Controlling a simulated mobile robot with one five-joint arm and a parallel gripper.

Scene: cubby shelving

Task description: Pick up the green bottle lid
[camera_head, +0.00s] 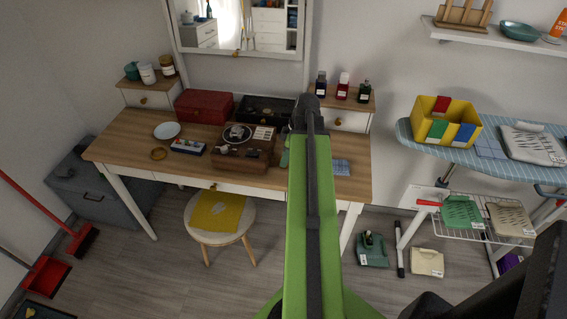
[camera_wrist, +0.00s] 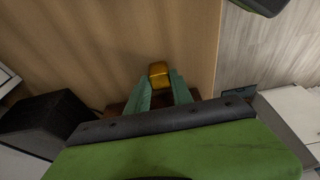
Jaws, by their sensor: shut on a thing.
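A small gold-coloured, lid-like thing (camera_wrist: 158,70) sits between the tips of my gripper's two teal fingers (camera_wrist: 160,90) in the wrist view. My gripper is shut on it. I cannot tell from these views whether it is the green bottle's lid. In the head view my green arm hides most of the gripper; only a bit of teal (camera_head: 284,158) shows beside the arm over the desk. A dark green bottle (camera_head: 364,92) stands on the small right-hand desk drawer unit, to the right of a red bottle (camera_head: 343,87) and a dark bottle (camera_head: 321,85).
The wooden desk (camera_head: 120,150) holds a red box (camera_head: 204,106), a black tray (camera_head: 268,110), a wooden box (camera_head: 244,150) and a white plate (camera_head: 167,130). A stool (camera_head: 216,216) stands in front. An ironing board (camera_head: 410,135) with a yellow bin (camera_head: 446,121) is at right.

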